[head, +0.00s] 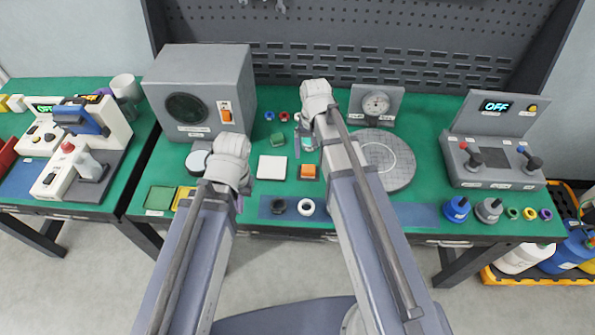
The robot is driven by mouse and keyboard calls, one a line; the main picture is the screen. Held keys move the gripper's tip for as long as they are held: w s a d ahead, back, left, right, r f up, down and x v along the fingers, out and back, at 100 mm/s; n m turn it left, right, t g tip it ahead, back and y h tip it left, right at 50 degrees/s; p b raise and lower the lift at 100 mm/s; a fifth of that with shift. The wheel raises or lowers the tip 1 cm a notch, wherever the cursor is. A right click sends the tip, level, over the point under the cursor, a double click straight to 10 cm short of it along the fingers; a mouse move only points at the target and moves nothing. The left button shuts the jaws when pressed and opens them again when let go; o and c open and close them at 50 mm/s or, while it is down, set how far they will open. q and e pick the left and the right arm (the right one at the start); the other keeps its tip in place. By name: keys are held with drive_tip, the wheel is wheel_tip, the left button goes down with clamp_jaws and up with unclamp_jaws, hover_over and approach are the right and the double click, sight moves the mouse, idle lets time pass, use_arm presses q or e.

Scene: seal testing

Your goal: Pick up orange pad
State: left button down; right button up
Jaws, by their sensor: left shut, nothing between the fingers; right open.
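The orange pad (308,171) lies flat on the green table mat, right of a white square pad (272,167). My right gripper (305,141) is open above the mat, just behind the orange pad in the picture and apart from it. Its wrist and arm partly hide its fingers. My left gripper (239,204) is shut and empty near the table's front edge, left of the white pad; its arm hides most of it.
A grey speaker box (200,95) stands at back left and a dial gauge (376,105) at back. A round grey plate (385,160) lies right of my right arm. Black and white rings (306,207) lie in front. A control box (490,155) stands at right.

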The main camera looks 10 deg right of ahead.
sight(308, 168)
drive_tip(key=shift+w, duration=0.15)
drive_tip(key=shift+a+f+b, duration=0.1)
drive_tip(key=shift+f+b, duration=0.35)
drive_tip(key=shift+f, duration=0.05)
drive_tip(key=shift+f+b, duration=0.95)
drive_tip(key=f+b, duration=0.5)
drive_tip(key=shift+a+f, duration=0.1)
drive_tip(key=shift+a, duration=0.2)
drive_tip(key=shift+c, duration=0.2)
clamp_jaws()
drive_tip(key=shift+r, duration=0.2)
